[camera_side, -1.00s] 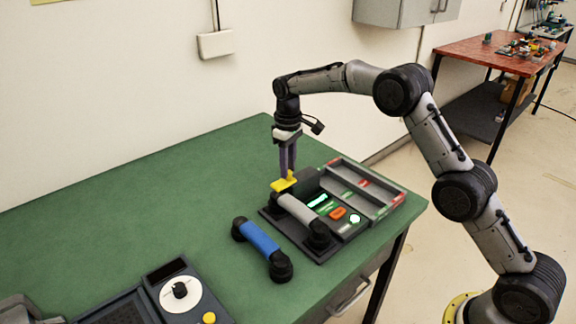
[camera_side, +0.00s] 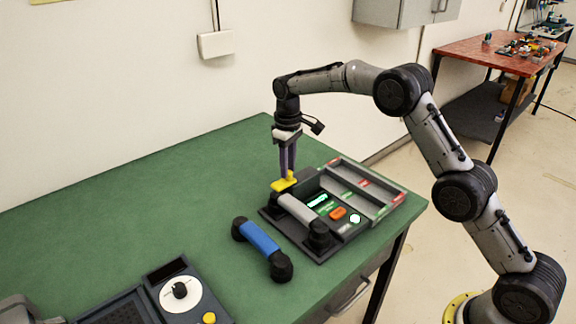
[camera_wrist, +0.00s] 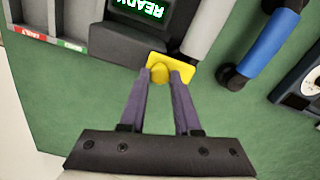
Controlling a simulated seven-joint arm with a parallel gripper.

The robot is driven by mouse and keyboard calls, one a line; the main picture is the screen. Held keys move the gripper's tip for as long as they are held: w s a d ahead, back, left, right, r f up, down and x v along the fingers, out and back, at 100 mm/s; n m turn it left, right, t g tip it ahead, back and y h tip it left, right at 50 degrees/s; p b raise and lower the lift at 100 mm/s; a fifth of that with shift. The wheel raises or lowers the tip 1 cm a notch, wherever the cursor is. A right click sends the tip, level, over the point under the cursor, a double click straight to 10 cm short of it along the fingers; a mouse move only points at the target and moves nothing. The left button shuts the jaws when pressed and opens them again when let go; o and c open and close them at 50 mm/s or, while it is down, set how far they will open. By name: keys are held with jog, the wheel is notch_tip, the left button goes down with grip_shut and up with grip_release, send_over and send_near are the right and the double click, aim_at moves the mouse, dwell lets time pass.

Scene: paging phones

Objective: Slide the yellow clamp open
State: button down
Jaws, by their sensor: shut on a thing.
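The yellow clamp (camera_side: 284,184) is a flat plate with a raised knob, at the far end of the grey handset on the dark phone base. It also shows in the wrist view (camera_wrist: 184,62). My gripper (camera_side: 288,172) points straight down over it. Its two purple fingers are shut on the clamp's knob, as the wrist view (camera_wrist: 161,76) shows too. The grey handset (camera_side: 297,208) lies on the base (camera_side: 327,252). A lit green display (camera_side: 318,200) sits beside it; the wrist view shows "READY" (camera_wrist: 142,6) on it.
A loose blue handset (camera_side: 261,238) lies on the green table (camera_side: 150,220) left of the base. A grey tray with coloured labels (camera_side: 375,196) adjoins the base on the right. A device with a white dial (camera_side: 184,296) stands at the near left.

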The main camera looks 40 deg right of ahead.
jog(key=shift+d, duration=2.8)
jog(key=c, duration=0.6)
grip_release()
jog(key=shift+c, duration=0.2)
jog(key=shift+r, duration=0.35)
notch_tip(320, 180, up, 13)
jog(key=shift+r, duration=0.1)
